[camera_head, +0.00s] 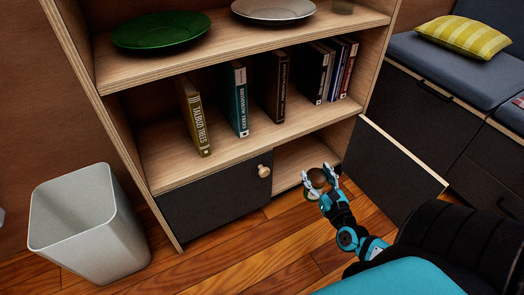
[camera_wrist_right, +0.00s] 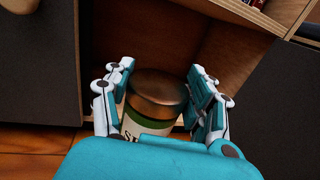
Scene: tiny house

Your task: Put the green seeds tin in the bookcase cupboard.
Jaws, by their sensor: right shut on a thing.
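The bookcase cupboard (camera_head: 292,163) is at the bottom right of the bookcase, with its right door (camera_head: 392,172) swung open and its left door (camera_head: 215,197) closed. My right gripper (camera_head: 319,180) is at the cupboard opening. In the right wrist view my right gripper (camera_wrist_right: 160,100) is shut around the seeds tin (camera_wrist_right: 158,95), which has a copper-coloured lid and a green and cream label. The tin is upright between the fingers, its lower part hidden by my gripper's body. In the head view the tin (camera_head: 317,179) is mostly hidden by the fingers. My left gripper is not in view.
A grey bin (camera_head: 85,230) stands left of the bookcase. Several books (camera_head: 277,85) stand on the middle shelf; a green plate (camera_head: 160,31) and a pale plate (camera_head: 273,10) lie above. A dark bench with a yellow cushion (camera_head: 463,36) is at the right.

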